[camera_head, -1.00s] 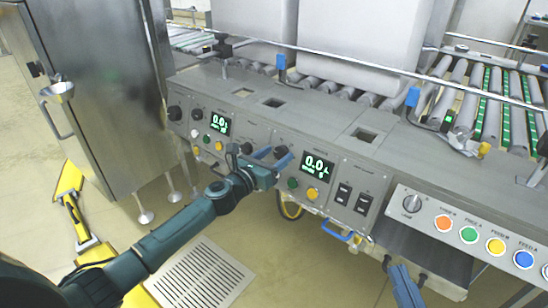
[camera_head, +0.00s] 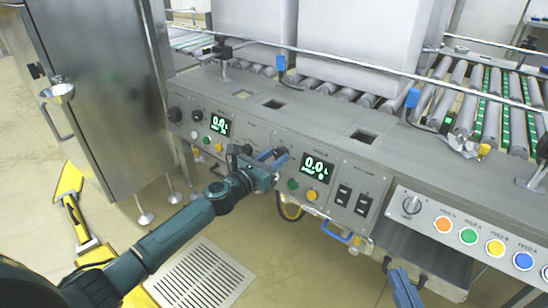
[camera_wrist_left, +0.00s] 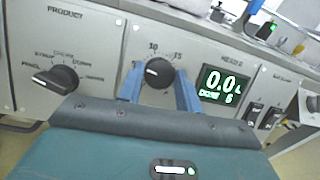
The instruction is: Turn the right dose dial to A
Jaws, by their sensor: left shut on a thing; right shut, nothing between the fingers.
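The right dose dial (camera_wrist_left: 158,73) is a round black knob with a white mark on the grey panel. In the left wrist view numbers 10 and 15 show above it, and its mark points toward the upper left. My left gripper (camera_head: 272,157) is shut on the dial, with one blue finger on each side; it also shows in the left wrist view (camera_wrist_left: 158,88). The display (camera_wrist_left: 220,84) right of the dial reads 0.0 with a small line below; it also shows in the head view (camera_head: 316,168). My right gripper (camera_head: 403,286) is shut and empty at the bottom.
A black PRODUCT selector knob (camera_wrist_left: 56,79) is left of the dial. Green (camera_head: 293,184) and yellow (camera_head: 311,195) buttons and two black rocker switches (camera_head: 352,200) are nearby. A button box (camera_head: 470,236) juts out at the right.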

